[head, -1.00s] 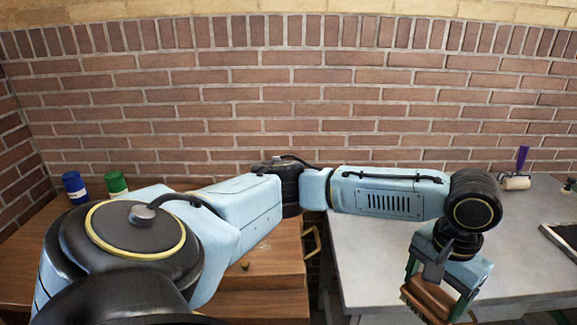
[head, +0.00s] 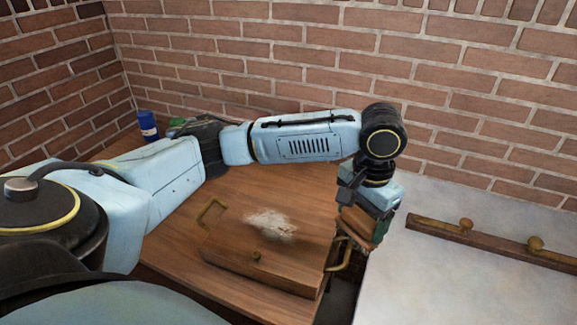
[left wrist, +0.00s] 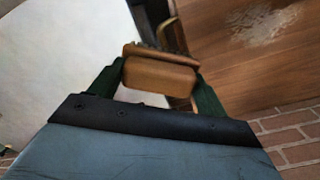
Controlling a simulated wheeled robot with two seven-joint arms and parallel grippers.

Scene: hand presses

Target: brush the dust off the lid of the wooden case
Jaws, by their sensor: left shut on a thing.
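The wooden case (head: 240,262) stands on the brown table, with a small knob on its front and a brass handle at each side. A pale patch of dust (head: 271,225) lies on its lid; it also shows at the top right of the left wrist view (left wrist: 265,22). My left gripper (head: 365,225) is shut on a brush with a brown wooden back (left wrist: 160,76). It holds the brush by the case's right end, to the right of the dust and apart from it. The bristles are mostly hidden. My right gripper is not in view.
A grey bench (head: 440,290) stands to the right across a gap, with a dark wooden rail with brass knobs (head: 500,243) on it. A blue bottle (head: 148,127) and a green one (head: 177,122), partly hidden by my arm, stand at the back left. A brick wall is behind.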

